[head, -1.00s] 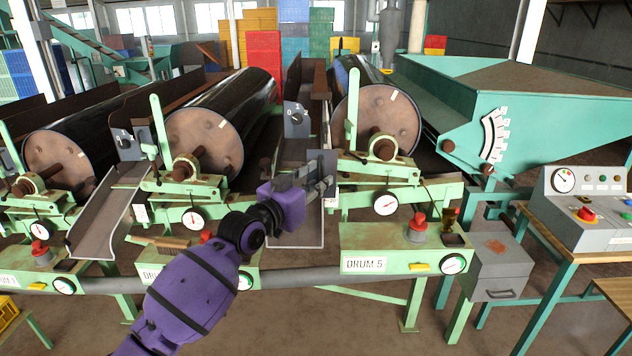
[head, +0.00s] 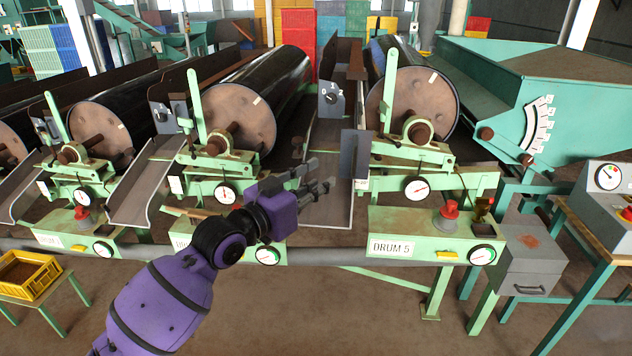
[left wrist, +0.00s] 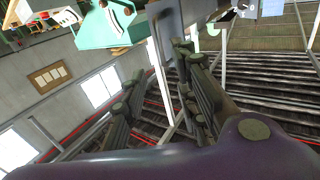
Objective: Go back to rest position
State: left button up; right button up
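My left gripper (head: 318,178) is held in front of the chute beside the drum 5 station, its purple arm coming from the lower left. Its two dark fingers are apart with nothing between them, and they also show apart in the left wrist view (left wrist: 160,95). A grey upright plate (head: 355,155) stands just right of the fingertips; a grey plate is also behind the fingers in the left wrist view (left wrist: 170,40). The gripper appears clear of it. My right gripper is not in view.
The drum 5 panel (head: 425,240) with a red button (head: 449,210) stands right of the gripper. A grey box (head: 530,260) and a control console (head: 605,205) are farther right. A yellow crate (head: 28,277) sits on a low table at left. Open floor lies in front.

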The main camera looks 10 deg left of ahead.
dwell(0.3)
pick_arm(q)
jog(key=s+a+f+n+g+y+p, duration=0.1)
jog(key=s+a+f+y, duration=0.15)
jog(key=s+f, duration=0.5)
jog(key=s+a+f+n+y, duration=0.1)
jog(key=s+a+f+y, duration=0.2)
jog(key=f, duration=0.8)
jog(key=s+a+f+n+g+y+p, duration=0.1)
jog(key=s+a+f, duration=0.2)
jog(key=s+f, duration=0.5)
jog(key=s+a+f+n+g+y, duration=0.1)
jog(key=s+f, duration=0.4)
jog(key=s, duration=0.4)
jog(key=s+a+f+n+g+y, duration=0.1)
jog(key=s+f+g, duration=0.1)
jog(key=s+f, duration=0.3)
jog(key=s+a+f+n+g+y+p, duration=0.1)
jog(key=s+f, duration=0.4)
jog(key=s, duration=0.8)
jog(key=shift+a, duration=0.3)
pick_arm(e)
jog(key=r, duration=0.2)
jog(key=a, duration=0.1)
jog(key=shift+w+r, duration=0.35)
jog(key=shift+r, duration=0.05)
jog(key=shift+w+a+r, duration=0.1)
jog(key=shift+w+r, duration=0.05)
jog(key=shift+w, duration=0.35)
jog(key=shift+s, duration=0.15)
